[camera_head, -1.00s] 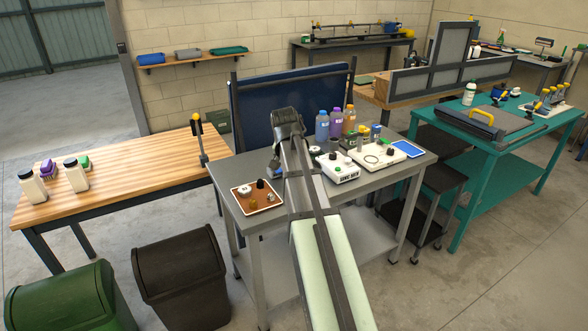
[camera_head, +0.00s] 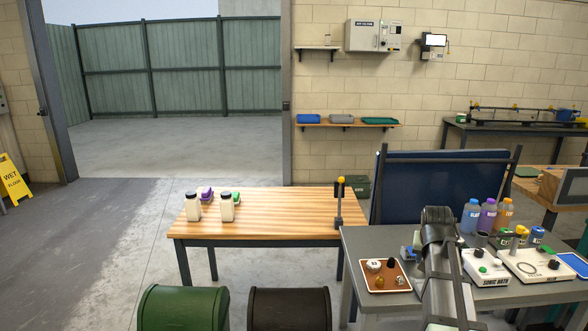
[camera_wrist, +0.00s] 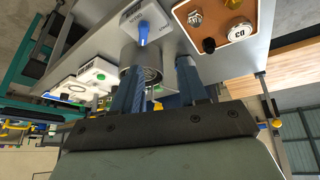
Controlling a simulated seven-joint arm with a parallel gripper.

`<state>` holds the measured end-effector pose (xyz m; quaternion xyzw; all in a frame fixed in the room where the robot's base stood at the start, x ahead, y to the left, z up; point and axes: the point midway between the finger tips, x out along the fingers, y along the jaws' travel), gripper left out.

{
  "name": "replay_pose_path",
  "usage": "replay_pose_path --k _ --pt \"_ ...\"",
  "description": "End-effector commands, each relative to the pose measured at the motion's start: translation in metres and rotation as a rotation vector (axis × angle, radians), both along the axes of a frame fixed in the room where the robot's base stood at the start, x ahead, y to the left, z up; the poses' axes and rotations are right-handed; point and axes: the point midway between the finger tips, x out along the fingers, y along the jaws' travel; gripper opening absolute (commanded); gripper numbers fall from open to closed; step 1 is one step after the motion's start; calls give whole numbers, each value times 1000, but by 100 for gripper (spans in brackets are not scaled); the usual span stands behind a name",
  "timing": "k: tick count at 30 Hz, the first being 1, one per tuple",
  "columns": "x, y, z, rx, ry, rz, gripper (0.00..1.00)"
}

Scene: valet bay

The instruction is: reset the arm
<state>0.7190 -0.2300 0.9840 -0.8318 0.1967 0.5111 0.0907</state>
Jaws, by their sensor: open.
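My gripper (camera_wrist: 160,66) shows in the wrist view as two blue ribbed fingers, spread apart with nothing clamped between them. A grey metal cylinder (camera_wrist: 153,58) shows beyond and between the fingers; how far it is from them I cannot tell. A white-and-grey device with a blue knob (camera_wrist: 142,30) is just past it. In the head view my arm reaches over the grey table (camera_head: 352,242), and its own links hide the gripper. A brown tray (camera_head: 374,286) with several small knobs and parts lies left of my arm; it also shows in the wrist view (camera_wrist: 222,26).
Right of my arm stand a sonic bath (camera_head: 486,268), several bottles (camera_head: 487,216) and a blue tray (camera_head: 574,264). A dark blue panel (camera_head: 420,185) rises behind the table. A wooden bench (camera_head: 275,215) with white jars is left. Green (camera_head: 183,308) and dark (camera_head: 289,309) bins stand in front.

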Motion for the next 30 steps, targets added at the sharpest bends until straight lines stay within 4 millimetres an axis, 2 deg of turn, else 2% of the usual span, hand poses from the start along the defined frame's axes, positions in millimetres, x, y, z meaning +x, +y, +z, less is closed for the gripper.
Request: replay_pose_path --k 1,8,17,23,30 --pt "-4 2 -13 3 9 13 43" --pt "-17 15 -71 22 61 68 43" --pt "-45 44 -162 64 159 131 43" --pt "-70 65 -219 98 231 161 43" --pt "-109 93 -288 141 329 190 43"
